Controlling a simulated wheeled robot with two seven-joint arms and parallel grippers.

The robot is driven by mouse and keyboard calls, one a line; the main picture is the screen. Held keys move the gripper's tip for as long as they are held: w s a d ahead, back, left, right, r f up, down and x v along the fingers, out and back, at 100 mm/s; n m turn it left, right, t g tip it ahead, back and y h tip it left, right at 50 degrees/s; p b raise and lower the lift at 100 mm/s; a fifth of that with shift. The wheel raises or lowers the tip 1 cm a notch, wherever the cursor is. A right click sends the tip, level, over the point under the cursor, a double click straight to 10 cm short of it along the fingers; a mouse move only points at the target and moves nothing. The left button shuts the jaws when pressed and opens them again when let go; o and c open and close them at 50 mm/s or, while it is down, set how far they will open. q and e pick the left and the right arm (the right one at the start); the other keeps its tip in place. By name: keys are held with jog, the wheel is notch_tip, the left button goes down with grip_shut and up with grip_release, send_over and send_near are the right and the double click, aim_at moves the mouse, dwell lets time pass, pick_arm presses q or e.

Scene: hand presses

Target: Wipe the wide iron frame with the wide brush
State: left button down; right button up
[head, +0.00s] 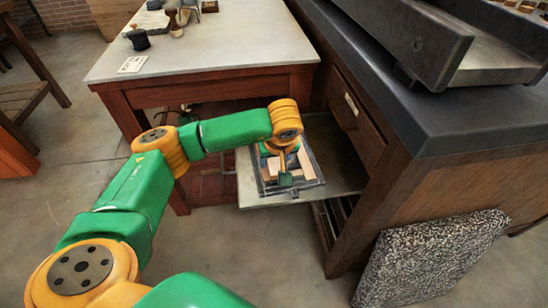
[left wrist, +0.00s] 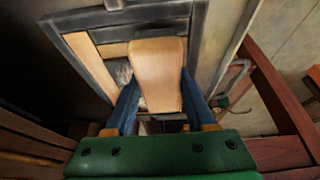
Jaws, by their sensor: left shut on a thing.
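The wide iron frame (head: 312,163) is a dark grey rectangle lying on a pulled-out grey shelf, with pale wooden blocks inside it. In the left wrist view the frame (left wrist: 84,62) fills the upper middle. My left gripper (head: 284,160) is over the frame; its blue fingers (left wrist: 159,88) are shut on the pale wooden handle of the wide brush (left wrist: 158,60). A small greyish patch beside the handle may be bristles. Whether the brush touches the frame I cannot tell. My right gripper is not in view.
A table with a light top (head: 215,50) stands behind, with small tools at its far left. A dark-topped wooden cabinet (head: 455,120) rises close on the right, bearing a large metal press part (head: 410,38). A speckled slab (head: 432,258) leans at its foot. The floor at lower left is clear.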

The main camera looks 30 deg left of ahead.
pick_arm(q)
notch_tip(320, 180, up, 5)
jog(key=p, duration=0.3)
jog(key=shift+w+a+f, duration=0.1)
notch_tip(320, 180, up, 3)
jog(key=shift+f+p, duration=0.1)
jog(key=shift+p, duration=1.1)
jog(key=shift+r, duration=0.2)
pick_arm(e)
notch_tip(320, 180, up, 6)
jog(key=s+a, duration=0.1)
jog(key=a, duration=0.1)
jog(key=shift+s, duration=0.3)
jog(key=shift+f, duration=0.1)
